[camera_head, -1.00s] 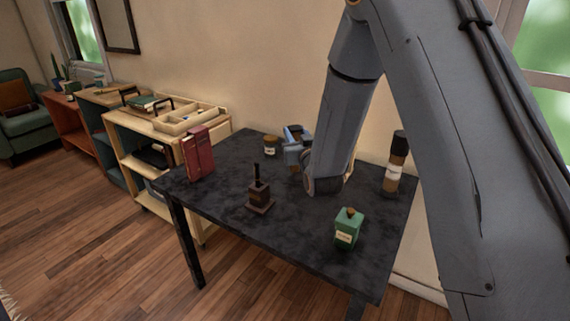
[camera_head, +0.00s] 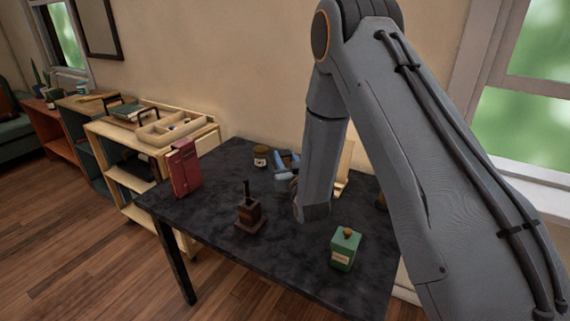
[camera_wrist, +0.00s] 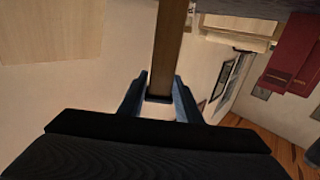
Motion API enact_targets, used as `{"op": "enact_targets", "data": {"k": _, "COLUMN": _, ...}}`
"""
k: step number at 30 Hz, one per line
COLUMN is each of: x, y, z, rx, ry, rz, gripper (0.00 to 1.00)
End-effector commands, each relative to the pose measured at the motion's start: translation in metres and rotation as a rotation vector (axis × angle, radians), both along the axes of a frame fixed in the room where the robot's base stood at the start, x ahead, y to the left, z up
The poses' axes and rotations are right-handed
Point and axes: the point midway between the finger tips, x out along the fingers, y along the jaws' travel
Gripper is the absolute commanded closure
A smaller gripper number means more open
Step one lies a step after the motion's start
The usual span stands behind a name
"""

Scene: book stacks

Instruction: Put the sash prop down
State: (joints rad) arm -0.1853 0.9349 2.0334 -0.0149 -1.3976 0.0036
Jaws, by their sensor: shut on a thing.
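The sash prop (camera_wrist: 168,50) is a brown wooden bar, seen in the wrist view. My gripper (camera_wrist: 158,97) is shut on it, with a finger on each side. The bar runs from between the fingers to the top edge of the wrist view, so its far end is out of sight. In the head view my gripper (camera_head: 287,167) is over the back part of the dark table (camera_head: 285,265), beside a small jar. I cannot make out the prop there, and my arm hides part of that area. I cannot tell whether the prop touches the table.
On the table stand a red book (camera_head: 184,168), a wooden grinder (camera_head: 249,212), a green tin (camera_head: 345,248) and the jar (camera_head: 261,156). A pale wooden board (camera_head: 345,165) is partly behind my arm. A shelf unit (camera_head: 125,135) stands left. The table's front middle is clear.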

Motion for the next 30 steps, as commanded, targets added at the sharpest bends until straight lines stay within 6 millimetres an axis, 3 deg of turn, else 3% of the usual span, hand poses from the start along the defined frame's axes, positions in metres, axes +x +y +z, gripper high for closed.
{"op": "enact_targets", "data": {"k": 6, "x": 0.0, "y": 0.0, "z": -0.022, "rx": 0.0, "ry": 0.0, "rz": 0.0, "gripper": 1.0}}
{"op": "enact_targets", "data": {"k": 18, "x": 0.0, "y": 0.0, "z": -0.026, "rx": 0.0, "ry": 0.0, "rz": 0.0, "gripper": 1.0}}
{"op": "enact_targets", "data": {"k": 19, "x": 0.0, "y": 0.0, "z": -0.027, "rx": 0.0, "ry": 0.001, "rz": 0.0, "gripper": 0.68}}
{"op": "enact_targets", "data": {"k": 22, "x": 0.0, "y": 0.0, "z": -0.026, "rx": 0.0, "ry": 0.0, "rz": 0.0, "gripper": 0.51}}
{"op": "enact_targets", "data": {"k": 30, "x": 0.0, "y": 0.0, "z": -0.026, "rx": 0.0, "ry": 0.0, "rz": 0.0, "gripper": 0.51}}
